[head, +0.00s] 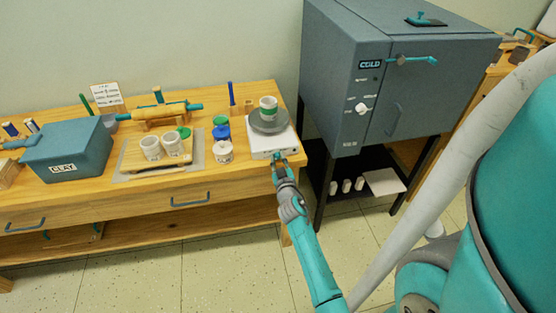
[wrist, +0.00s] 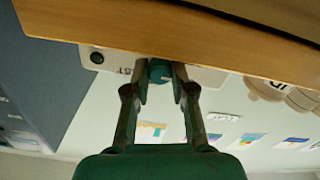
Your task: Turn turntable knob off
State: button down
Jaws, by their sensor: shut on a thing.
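The turntable is a white box (head: 284,139) with a grey round plate (head: 262,127) on top, at the right end of the wooden table. A white cup with a green band (head: 268,104) stands on the plate. My gripper (head: 279,159) is at the front face of the box. In the wrist view, which looks upside down, my gripper (wrist: 160,74) has its two fingers on either side of a teal knob (wrist: 160,68) and is shut on it. The knob's setting cannot be read.
The wooden table (head: 245,182) also holds jars, a board with two cups (head: 151,148), a rolling pin (head: 160,110) and a clay box (head: 65,150). A grey kiln (head: 345,80) marked COLD stands close on the right. The tiled floor in front is clear.

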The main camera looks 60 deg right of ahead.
dwell(0.3)
jog(key=c, duration=1)
grip_release()
jog(key=v, duration=1.2)
